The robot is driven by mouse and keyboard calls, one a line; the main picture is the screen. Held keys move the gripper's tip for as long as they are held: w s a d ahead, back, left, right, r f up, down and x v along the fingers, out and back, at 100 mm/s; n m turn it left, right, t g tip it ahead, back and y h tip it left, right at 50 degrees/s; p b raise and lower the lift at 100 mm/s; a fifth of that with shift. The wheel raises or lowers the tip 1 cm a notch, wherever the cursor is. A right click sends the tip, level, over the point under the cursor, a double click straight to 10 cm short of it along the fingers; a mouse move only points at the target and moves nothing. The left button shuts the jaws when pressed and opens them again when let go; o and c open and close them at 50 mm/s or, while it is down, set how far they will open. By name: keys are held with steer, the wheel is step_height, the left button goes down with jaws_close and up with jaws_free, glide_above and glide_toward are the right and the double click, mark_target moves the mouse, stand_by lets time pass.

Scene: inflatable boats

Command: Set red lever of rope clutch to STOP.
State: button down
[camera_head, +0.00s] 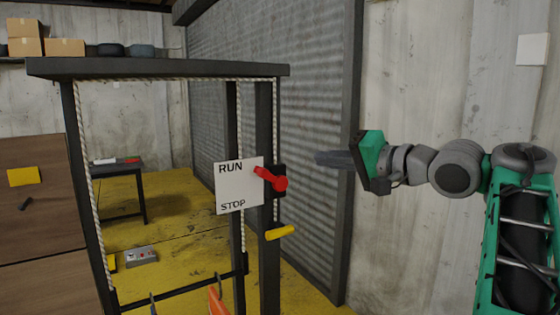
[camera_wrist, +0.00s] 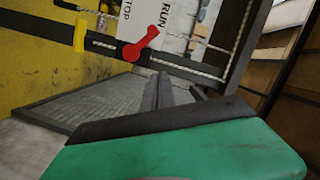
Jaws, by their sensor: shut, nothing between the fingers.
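The red lever (camera_head: 270,179) is mounted on a dark post beside a white sign (camera_head: 228,189). The sign reads RUN at its top and STOP at its bottom. The lever's arm slants up and left toward RUN. My gripper (camera_head: 322,158) is shut and empty, to the right of the lever and slightly above it, apart from it. In the wrist view the red lever (camera_wrist: 141,44) is beyond my shut fingertips (camera_wrist: 158,80), slightly to their left. The sign (camera_wrist: 150,18) appears sideways there, partly cut off by the frame.
A yellow handle (camera_head: 280,232) sticks out below the lever. A dark frame (camera_head: 150,68) carries white rope (camera_head: 90,170). A small table (camera_head: 120,167) and a grey box (camera_head: 141,256) stand behind. A corrugated shutter (camera_head: 315,90) and concrete wall lie behind my arm.

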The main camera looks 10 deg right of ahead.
steer(key=shift+f, duration=0.1)
steer(key=b, duration=0.2)
glide_above(272, 178)
steer(key=s+d, duration=0.3)
steer(key=d, duration=0.1)
steer(key=a+f, duration=0.3)
steer(key=shift+s+b, duration=0.4)
